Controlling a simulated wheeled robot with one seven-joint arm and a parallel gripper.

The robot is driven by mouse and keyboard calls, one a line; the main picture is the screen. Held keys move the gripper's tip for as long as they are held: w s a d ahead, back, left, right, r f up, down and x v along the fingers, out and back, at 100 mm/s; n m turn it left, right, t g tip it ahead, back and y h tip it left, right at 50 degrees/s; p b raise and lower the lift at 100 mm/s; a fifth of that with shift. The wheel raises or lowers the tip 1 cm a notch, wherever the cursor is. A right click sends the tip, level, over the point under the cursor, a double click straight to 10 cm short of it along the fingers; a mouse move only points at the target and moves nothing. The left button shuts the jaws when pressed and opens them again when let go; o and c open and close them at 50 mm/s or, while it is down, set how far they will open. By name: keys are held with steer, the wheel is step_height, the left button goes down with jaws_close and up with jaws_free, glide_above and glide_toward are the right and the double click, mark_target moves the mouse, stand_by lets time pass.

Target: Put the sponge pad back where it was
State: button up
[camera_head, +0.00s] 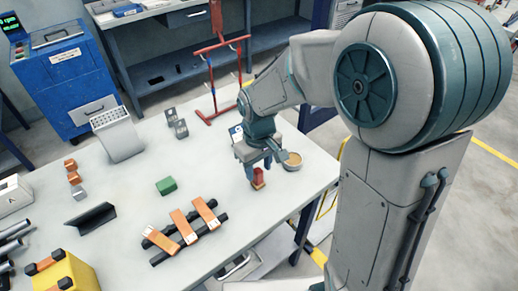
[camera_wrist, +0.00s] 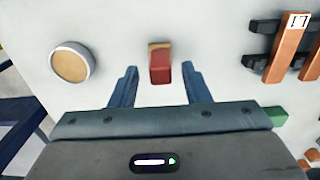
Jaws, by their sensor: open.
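My gripper (camera_head: 262,168) is open and low over the right part of the white table (camera_head: 115,235). In the wrist view its two blue fingers (camera_wrist: 161,74) stand apart. A small red block with a tan end (camera_wrist: 160,63) is just ahead of and between the fingertips, with a gap on both sides. It also shows under my gripper in the head view (camera_head: 258,177), partly hidden. A green block (camera_head: 166,185) lies flat near the table's middle and is partly hidden at the right of the wrist view (camera_wrist: 277,116). I cannot tell for sure which is the sponge pad.
A round dish with a tan inside (camera_head: 292,160) stands right of my gripper. Orange bars on black rails (camera_head: 183,232) lie at the front. Clear tabletop surrounds the green block.

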mark_target(258, 171)
step_height(258, 171, up, 9)
steer(key=s+d+m+t, duration=0.3)
steer(key=s+d+m, duration=0.3)
steer(key=s+d, duration=0.6)
steer(key=shift+s+r+m, duration=0.2)
steer(key=shift+r+m, duration=0.15)
steer(key=shift+m, duration=0.05)
stand_by(0.8)
